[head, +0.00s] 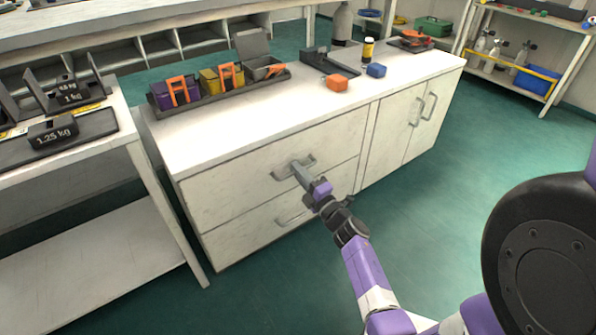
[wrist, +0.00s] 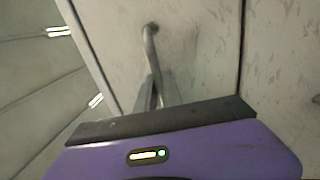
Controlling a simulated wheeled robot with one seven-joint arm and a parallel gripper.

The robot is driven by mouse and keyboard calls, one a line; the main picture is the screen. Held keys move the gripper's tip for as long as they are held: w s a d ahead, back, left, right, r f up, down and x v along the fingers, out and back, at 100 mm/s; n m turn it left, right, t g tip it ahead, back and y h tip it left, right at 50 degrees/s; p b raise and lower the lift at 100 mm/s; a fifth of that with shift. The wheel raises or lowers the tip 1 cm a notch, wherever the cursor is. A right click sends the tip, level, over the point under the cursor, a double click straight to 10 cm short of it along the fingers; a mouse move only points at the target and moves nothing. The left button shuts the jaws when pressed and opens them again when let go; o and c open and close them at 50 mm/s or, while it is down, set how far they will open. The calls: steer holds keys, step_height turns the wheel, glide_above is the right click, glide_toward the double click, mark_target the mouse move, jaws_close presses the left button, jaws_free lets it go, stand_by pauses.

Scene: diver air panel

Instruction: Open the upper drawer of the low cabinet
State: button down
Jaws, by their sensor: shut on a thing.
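The low cabinet (head: 410,84) is white and stands in the middle of the head view. Its upper drawer (head: 235,172) looks flush with the cabinet front. My gripper (head: 301,170) is at the upper drawer's bar handle (head: 279,174), its fingers reaching the bar. In the wrist view the metal handle (wrist: 150,45) runs down between my gripper's fingers (wrist: 157,92), which are shut on it. The part of the handle between the fingers is mostly hidden. The lower drawer (head: 240,222) is below and also looks shut, with its own handle (head: 290,216).
A bench with weights (head: 60,132) stands to the left. The green floor (head: 440,210) in front of the cabinet doors is clear.

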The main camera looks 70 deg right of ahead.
steer(key=r+p+v, duration=0.2)
steer(key=v, duration=0.8)
steer(key=s+r+p+v, duration=0.1)
steer(key=r+p+v, duration=0.1)
steer(key=v, duration=0.9)
steer(key=shift+a, duration=0.25)
steer(key=shift+s, duration=0.1)
steer(key=c, duration=1.8)
jaws_free()
steer(key=shift+r, duration=0.1)
steer(key=shift+o, duration=0.2)
steer(key=p+v, duration=0.1)
steer(key=v, duration=0.6)
steer(key=shift+s+a, duration=0.15)
steer(key=shift+s, duration=0.2)
